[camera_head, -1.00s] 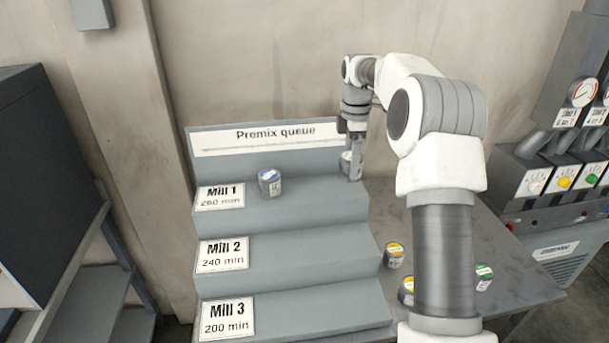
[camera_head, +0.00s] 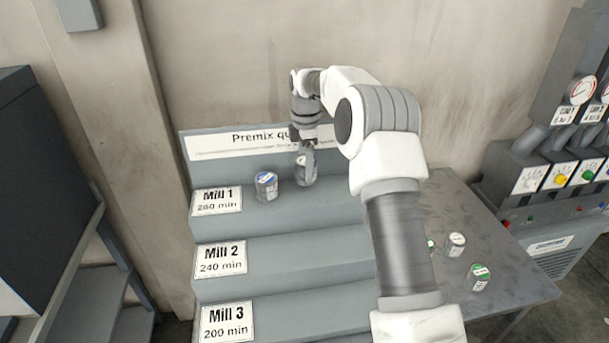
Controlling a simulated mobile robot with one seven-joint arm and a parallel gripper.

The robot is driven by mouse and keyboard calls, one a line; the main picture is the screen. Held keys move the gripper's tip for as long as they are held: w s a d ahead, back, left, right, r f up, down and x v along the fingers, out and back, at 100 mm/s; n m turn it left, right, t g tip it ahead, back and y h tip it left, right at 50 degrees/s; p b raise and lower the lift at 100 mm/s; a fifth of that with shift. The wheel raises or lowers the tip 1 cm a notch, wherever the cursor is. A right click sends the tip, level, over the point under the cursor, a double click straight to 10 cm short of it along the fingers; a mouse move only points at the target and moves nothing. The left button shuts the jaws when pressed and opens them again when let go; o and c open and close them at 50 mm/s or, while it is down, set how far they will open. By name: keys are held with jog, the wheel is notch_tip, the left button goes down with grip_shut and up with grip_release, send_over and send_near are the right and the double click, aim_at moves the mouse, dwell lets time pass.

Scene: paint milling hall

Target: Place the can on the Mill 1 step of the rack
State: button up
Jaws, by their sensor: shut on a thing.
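My gripper (camera_head: 306,158) is shut on a can (camera_head: 301,174), low over the Mill 1 step (camera_head: 335,195) of the grey rack. The fingers cover much of this can, and I cannot tell whether its bottom touches the step. The can is upright, just right of another can with a blue-and-white lid (camera_head: 266,186), which stands on the same step near the Mill 1 label (camera_head: 217,200). A small gap seems to separate the two cans.
The Mill 2 step (camera_head: 300,250) and Mill 3 step (camera_head: 290,312) look empty where visible. On the table (camera_head: 510,270) to the right stand a white-lidded can (camera_head: 456,244) and a green-lidded can (camera_head: 480,277). My arm hides part of the table. The "Premix queue" backboard (camera_head: 215,148) rises behind the top step.

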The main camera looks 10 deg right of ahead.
aim_at(304, 178)
jog(key=shift+a+f+p, duration=0.15)
jog(key=shift+f+p, duration=0.25)
jog(key=shift+f, duration=1.7)
jog(key=shift+f, duration=0.2)
jog(key=o, duration=1.5)
jog(key=shift+r, duration=0.1)
